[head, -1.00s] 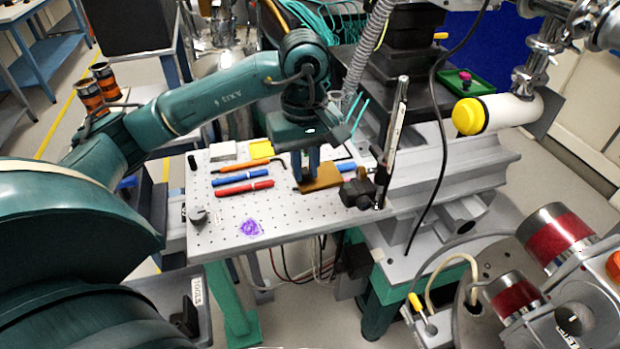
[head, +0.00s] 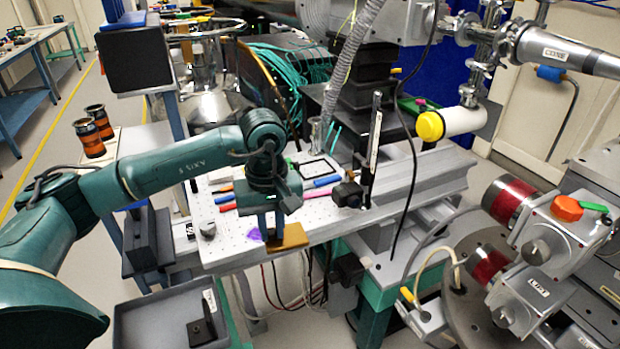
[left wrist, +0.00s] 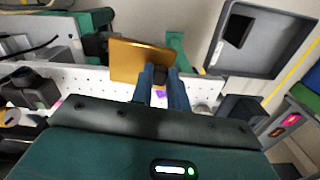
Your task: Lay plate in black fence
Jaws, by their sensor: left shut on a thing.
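The plate (head: 291,238) is a flat, golden-brown rectangle. My left gripper (head: 272,230) is shut on it and holds it at the front edge of the white perforated board (head: 223,246). In the left wrist view the plate (left wrist: 138,60) extends out past the fingers (left wrist: 164,80). The black fence (head: 335,166) appears as a thin dark rectangular outline around a pale area at the back of the board, behind and to the right of the gripper. My right gripper is not in view.
Coloured pens (head: 323,182) lie on the board behind the gripper. A black clamp (head: 347,194) and an upright post (head: 373,150) stand at its right. A grey tray (head: 150,318) sits below, in front.

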